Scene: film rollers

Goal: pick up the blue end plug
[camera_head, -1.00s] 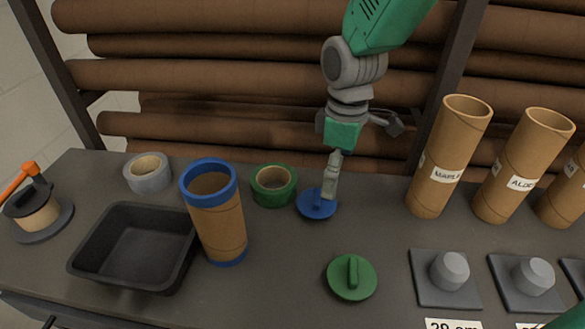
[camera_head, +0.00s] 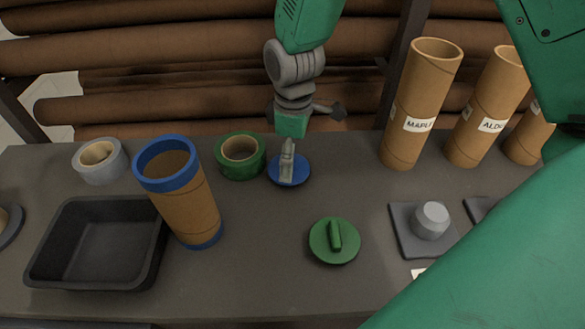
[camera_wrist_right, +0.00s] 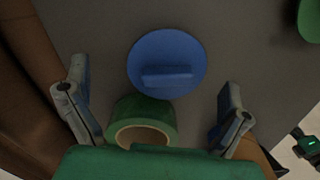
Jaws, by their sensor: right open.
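The blue end plug (camera_head: 301,172) is a round disc lying on the table beside the green tape roll (camera_head: 240,156). My right gripper (camera_head: 287,164) points down over it, and its finger hides part of the plug. In the right wrist view, the blue plug (camera_wrist_right: 167,52) shows its raised bar handle, lying between and beyond the two spread fingers of my right gripper (camera_wrist_right: 154,76). The jaws are open and hold nothing. The green tape roll (camera_wrist_right: 142,118) shows close to the gripper's body there. My left gripper is not in view.
A green end plug (camera_head: 335,243) lies nearer the front. A cardboard tube with blue ends (camera_head: 188,200) stands beside a black tray (camera_head: 97,245). Labelled cardboard tubes (camera_head: 415,110) and a grey knob on a plate (camera_head: 431,220) are at the right. Brown rolls line the back.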

